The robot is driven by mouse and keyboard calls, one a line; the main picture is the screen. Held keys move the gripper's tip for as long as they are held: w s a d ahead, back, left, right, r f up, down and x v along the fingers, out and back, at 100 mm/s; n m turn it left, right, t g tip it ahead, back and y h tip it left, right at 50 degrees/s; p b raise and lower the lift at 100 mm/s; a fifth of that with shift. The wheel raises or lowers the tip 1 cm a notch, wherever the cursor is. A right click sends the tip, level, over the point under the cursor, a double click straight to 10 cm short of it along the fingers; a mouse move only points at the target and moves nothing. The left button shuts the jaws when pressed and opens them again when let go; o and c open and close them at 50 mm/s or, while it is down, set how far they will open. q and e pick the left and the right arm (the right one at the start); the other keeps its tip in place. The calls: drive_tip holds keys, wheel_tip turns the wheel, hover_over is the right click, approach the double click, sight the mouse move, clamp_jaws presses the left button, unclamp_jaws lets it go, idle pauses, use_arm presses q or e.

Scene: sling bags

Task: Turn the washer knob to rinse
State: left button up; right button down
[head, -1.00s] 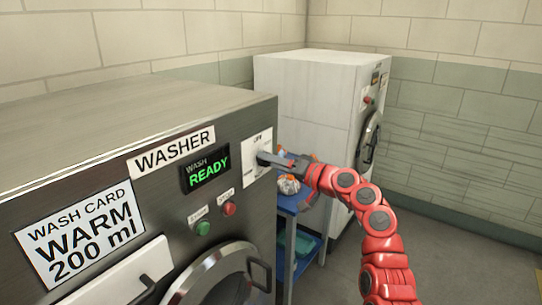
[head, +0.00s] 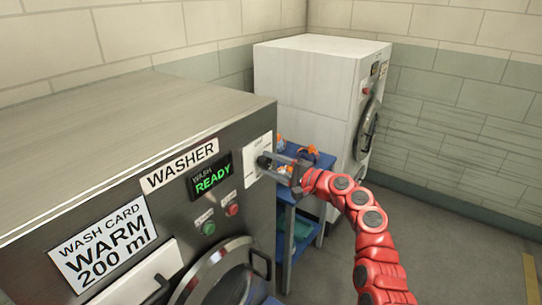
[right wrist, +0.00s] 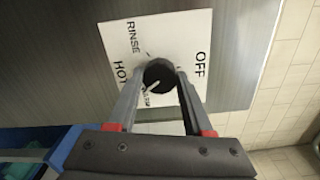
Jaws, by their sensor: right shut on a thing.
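The washer (head: 120,150) is a grey metal machine on the left in the head view. Its display (head: 209,177) reads WASH READY in green. Its black round knob (right wrist: 159,74) sits on a white dial plate (right wrist: 115,45) in the right wrist view. RINSE, HOT and OFF are legible, and another label below the knob is partly hidden. The knob's white line slants to the lower left in that view, toward the partly hidden label. My right gripper (right wrist: 160,80) is shut on the knob, one finger on each side; it also shows in the head view (head: 268,164). My left gripper is out of view.
A green button (head: 208,228) and a red button (head: 232,210) are on the washer front below the display. A blue cart (head: 310,165) with small items stands beyond the gripper. A white machine (head: 320,90) stands behind it. Floor at the right is clear.

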drive_tip(key=m+p, duration=0.4)
drive_tip(key=shift+r+m, duration=0.1)
drive_tip(key=shift+m, duration=0.2)
drive_tip(key=m+p, duration=0.3)
drive_tip(key=m, duration=0.1)
drive_tip(key=shift+m, duration=0.3)
drive_tip(key=m+p, duration=0.3)
drive_tip(key=m, duration=0.2)
drive_tip(key=shift+s+f+m+p, duration=0.1)
drive_tip(key=shift+f+m+p, duration=0.1)
drive_tip(key=shift+m+p, duration=1.4)
drive_tip(key=shift+m+b, duration=0.45)
drive_tip(key=shift+m, duration=0.25)
drive_tip(key=shift+c, duration=1.5)
unclamp_jaws()
